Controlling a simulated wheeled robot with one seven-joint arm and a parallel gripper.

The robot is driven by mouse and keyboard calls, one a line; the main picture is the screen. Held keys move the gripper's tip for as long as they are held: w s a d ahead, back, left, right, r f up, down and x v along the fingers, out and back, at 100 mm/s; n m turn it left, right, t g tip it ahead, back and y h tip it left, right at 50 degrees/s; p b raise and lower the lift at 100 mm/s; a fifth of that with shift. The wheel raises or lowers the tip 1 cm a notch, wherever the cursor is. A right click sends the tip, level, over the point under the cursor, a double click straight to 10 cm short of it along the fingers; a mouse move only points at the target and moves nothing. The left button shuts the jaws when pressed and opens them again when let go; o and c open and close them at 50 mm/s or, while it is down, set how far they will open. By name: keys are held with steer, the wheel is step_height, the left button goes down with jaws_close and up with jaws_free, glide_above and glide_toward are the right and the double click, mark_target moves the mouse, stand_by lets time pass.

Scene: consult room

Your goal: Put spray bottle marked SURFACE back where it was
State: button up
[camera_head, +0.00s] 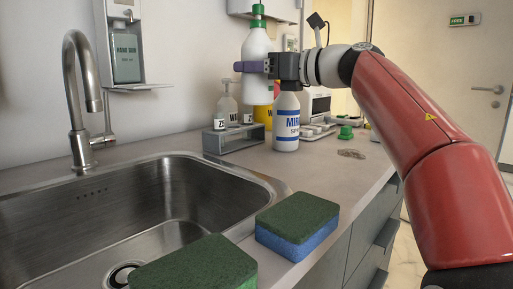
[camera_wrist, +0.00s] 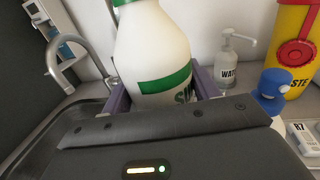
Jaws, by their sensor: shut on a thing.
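The spray bottle marked SURFACE is white with a green top (camera_head: 257,55); in the wrist view it fills the middle (camera_wrist: 152,50), with a green-edged label partly hidden by my gripper's body. My gripper (camera_head: 251,66) is shut on this bottle and holds it upright above the counter. In the head view its label is not readable. A white bottle with a blue label (camera_head: 286,125) stands on the counter just below and right of the held bottle; its blue top shows in the wrist view (camera_wrist: 270,88).
The sink (camera_head: 130,215) and tap (camera_head: 80,95) are left; two sponges (camera_head: 297,222) lie in front. A green cap-like item (camera_head: 346,132) is right. Bare counter lies before the holder.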

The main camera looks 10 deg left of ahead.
step_height(320, 180, down, 12)
steer(key=b, duration=0.5)
steer(key=shift+f, duration=0.25)
steer(key=o, duration=1.5)
steer(key=shift+d, duration=0.1)
steer(key=b+v, duration=0.1)
steer(key=v, duration=1.1)
